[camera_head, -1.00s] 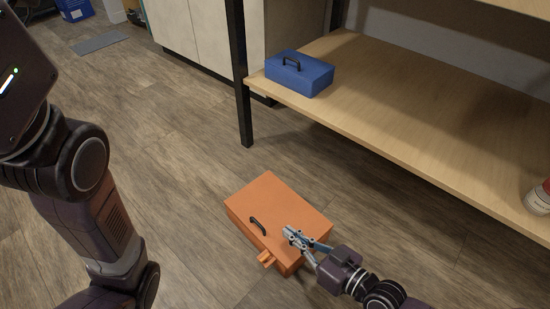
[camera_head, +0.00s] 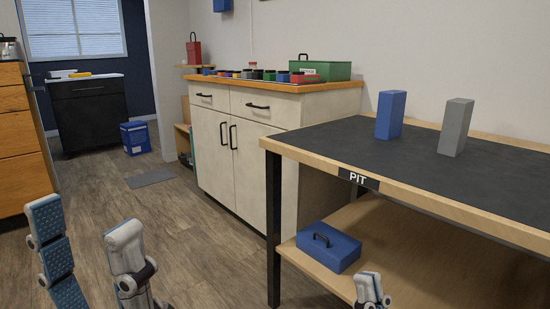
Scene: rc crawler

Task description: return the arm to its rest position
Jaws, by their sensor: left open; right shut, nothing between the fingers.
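My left gripper (camera_head: 86,225) is raised at the lower left of the head view. Its two fingers stand well apart, with blue pads on the inside, and nothing is between them. My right gripper (camera_head: 370,290) shows only by its fingertips at the bottom edge, right of the middle. Its fingers are together and hold nothing. The rest of both arms is below the picture.
A workbench (camera_head: 320,148) marked PIT carries a blue block (camera_head: 390,115) and a grey block (camera_head: 455,127). On its lower shelf (camera_head: 400,240) sits a blue toolbox (camera_head: 330,247), up and left of my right gripper in the picture. A cabinet (camera_head: 235,150) stands behind; floor at left is open.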

